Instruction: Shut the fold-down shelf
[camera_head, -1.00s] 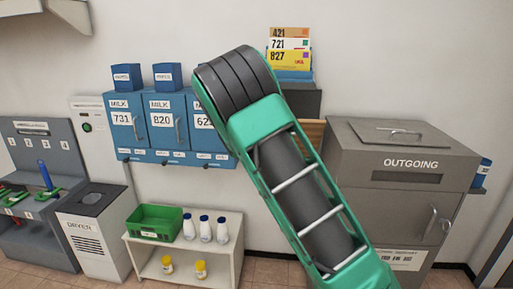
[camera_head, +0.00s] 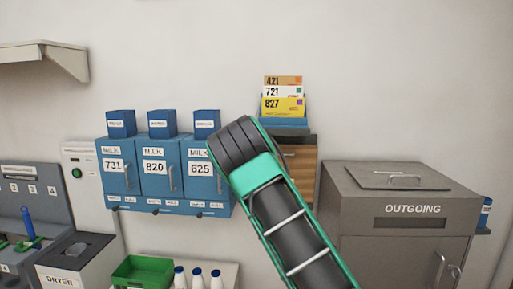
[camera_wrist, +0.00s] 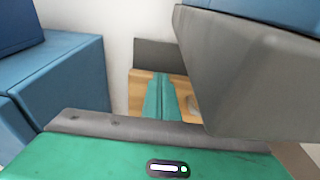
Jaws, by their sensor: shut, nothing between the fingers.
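A wooden unit with a dark top (camera_head: 300,170) is on the wall behind my arm. Its wooden front panel, which seems to be the fold-down shelf, has a small handle (camera_head: 289,154). My arm covers its left and lower parts, so its angle is unclear. In the wrist view, wood (camera_wrist: 141,88) with a dark grey strip above it lies behind my gripper (camera_wrist: 160,80). The green fingers are shut together and empty, in front of the wood. I cannot tell whether they touch it. In the head view my gripper is hidden behind the arm.
Blue milk lockers (camera_head: 153,172) stand left of the wooden unit; their blue side (camera_wrist: 65,75) is near my gripper. The grey OUTGOING box (camera_head: 400,215) is to the right. A card rack (camera_head: 284,122) sits on top. A large grey block (camera_wrist: 245,75) is close on the right.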

